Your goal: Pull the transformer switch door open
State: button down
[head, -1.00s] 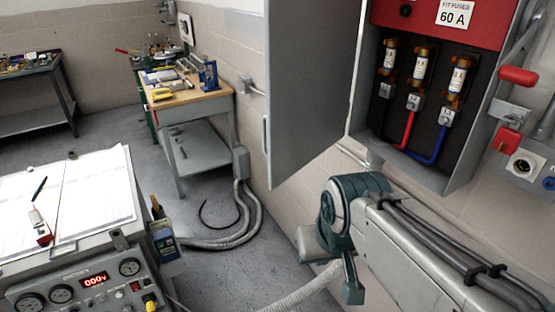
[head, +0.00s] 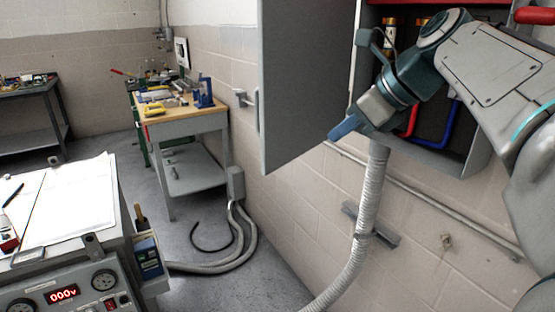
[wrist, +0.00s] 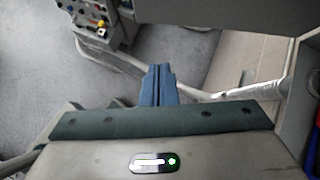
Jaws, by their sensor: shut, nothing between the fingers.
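The grey switch door (head: 303,80) stands swung out from the wall cabinet (head: 470,150) in the head view, its flat side facing the room. A small handle (head: 257,108) shows at its free left edge. My gripper (head: 343,127) is near the door's hinge side, in front of the cabinet opening, with its blue fingers together and pointing down left. In the wrist view the fingers (wrist: 158,75) are shut with nothing between them. A grey panel (wrist: 215,10) crosses the top there, probably the door. I cannot tell whether the fingers touch the door.
My arm hides much of the cabinet's inside; fuses (head: 390,38), a red cable (head: 410,122) and a blue cable (head: 438,128) show. A conduit (head: 368,195) hangs below. A console (head: 75,290) stands front left, a workbench (head: 180,115) behind. Floor between is partly clear.

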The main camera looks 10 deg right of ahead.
jog(key=m, duration=0.2)
jog(key=b, duration=0.1)
send_near(282, 153)
jog(key=x, duration=0.5)
jog(key=shift+d+f, duration=0.1)
jog(key=shift+f, duration=0.25)
jog(key=shift+w, duration=0.2)
